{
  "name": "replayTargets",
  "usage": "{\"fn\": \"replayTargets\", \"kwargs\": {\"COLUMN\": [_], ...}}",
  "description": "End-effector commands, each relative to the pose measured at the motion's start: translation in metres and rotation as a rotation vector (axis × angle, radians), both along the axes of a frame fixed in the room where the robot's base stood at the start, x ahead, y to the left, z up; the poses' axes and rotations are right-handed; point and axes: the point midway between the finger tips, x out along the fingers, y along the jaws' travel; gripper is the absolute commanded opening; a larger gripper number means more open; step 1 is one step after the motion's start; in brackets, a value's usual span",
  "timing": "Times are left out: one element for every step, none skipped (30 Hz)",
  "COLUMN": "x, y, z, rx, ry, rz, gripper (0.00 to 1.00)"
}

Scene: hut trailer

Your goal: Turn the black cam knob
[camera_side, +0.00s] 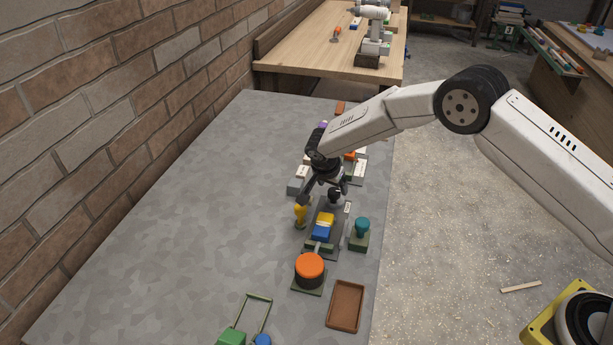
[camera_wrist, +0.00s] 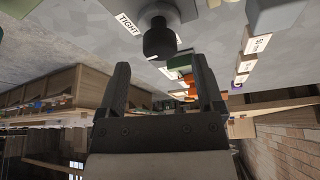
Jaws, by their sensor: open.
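The black cam knob (camera_wrist: 158,42) is a dark round knob on a grey base, beside a white label (camera_wrist: 128,22) reading TIGHT. In the wrist view it lies just beyond and between my fingertips, with no contact visible. In the side view the knob (camera_side: 334,194) stands at the far end of a dark plate (camera_side: 313,255) that carries a yellow block (camera_side: 325,218) and a blue block (camera_side: 321,233). My gripper (camera_side: 323,194) is tilted down close to the knob; its fingers also show in the wrist view (camera_wrist: 160,66), apart and empty.
A yellow handled piece (camera_side: 300,214) stands close left of my gripper. A teal knob (camera_side: 361,228) stands to the right. An orange-topped round knob (camera_side: 309,265) and a brown tray (camera_side: 345,305) lie nearer. Labelled grey blocks (camera_side: 297,182) stand behind. The table's left side is clear.

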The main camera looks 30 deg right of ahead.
Motion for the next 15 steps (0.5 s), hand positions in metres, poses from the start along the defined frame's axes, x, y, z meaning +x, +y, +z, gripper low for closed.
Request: {"fn": "replayTargets", "kwargs": {"x": [-0.001, -0.001, -0.003, -0.003, -0.004, -0.005, -0.005, -0.006, -0.007, -0.007, -0.008, -0.008, -0.008, -0.009, -0.009], "y": [0.003, 0.004, 0.006, 0.007, 0.008, 0.01, 0.011, 0.012, 0.013, 0.014, 0.015, 0.016, 0.016, 0.017, 0.017], "z": [0.008, 0.011, 0.015, 0.019, 0.022, 0.026, 0.029, 0.032, 0.036, 0.037, 0.039, 0.042, 0.043, 0.044, 0.045], "rx": [0.0, 0.0, 0.001, 0.001, 0.001, 0.0, 0.0, 0.0, 0.0, 0.001, 0.001, 0.001, 0.001, 0.001, 0.001], "ry": [-0.003, -0.002, -0.002, -0.002, -0.002, -0.001, -0.001, -0.001, 0.0, 0.001, 0.001, 0.0, 0.0, 0.0, 0.0], "rz": [0.001, 0.001, 0.001, 0.001, 0.001, 0.0, 0.0, 0.0, 0.001, 0.001, 0.001, 0.0, 0.0, 0.0, 0.0], "gripper": [0.86, 0.86, 0.86, 0.86, 0.86, 0.86, 0.86, 0.86, 0.86, 0.86, 0.86, 0.86, 0.86, 0.86, 0.86]}}
